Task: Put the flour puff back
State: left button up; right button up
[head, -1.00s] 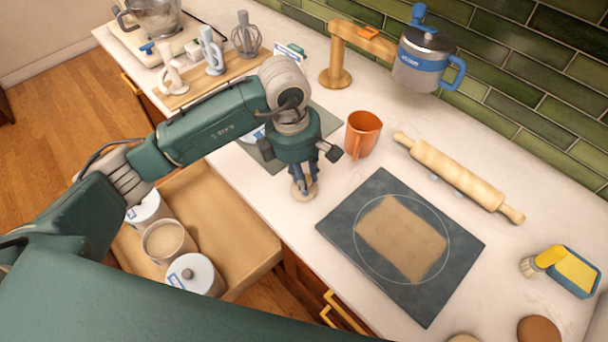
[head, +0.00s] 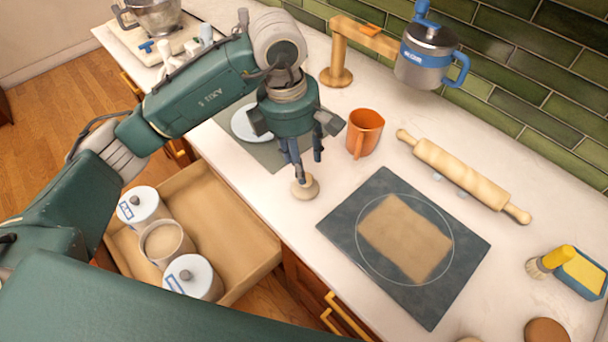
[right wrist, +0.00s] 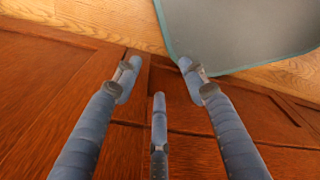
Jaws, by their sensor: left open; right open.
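The flour puff (head: 306,190), a small pale round pad with a knob, stands on the counter near its front edge, left of the dark pastry mat (head: 346,212). My left gripper (head: 306,164) is open just above the puff, fingers pointing down. One fingertip overlaps the puff's top in the picture; I cannot tell whether they touch. My right gripper (right wrist: 155,75) is open and empty in the right wrist view, in front of reddish cabinet fronts. An open drawer (head: 232,228) holds an uncovered canister of flour (head: 163,241) between two white lidded canisters (head: 140,204) (head: 192,276).
An orange mug (head: 364,134) stands right of my left gripper, with a rolling pin (head: 465,176) beyond. A wooden stand (head: 338,60) and blue-handled pot (head: 425,65) are at the back. A yellow-handled brush (head: 552,260) lies right. The drawer's right part is empty.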

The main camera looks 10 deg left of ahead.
pick_arm(q)
jog(key=r, duration=0.4)
jog(key=r+b, duration=0.1)
jog(key=r, duration=0.1)
jog(key=shift+s+a, duration=0.2)
jog(key=shift+a, duration=0.15)
jog(key=shift+f, duration=0.1)
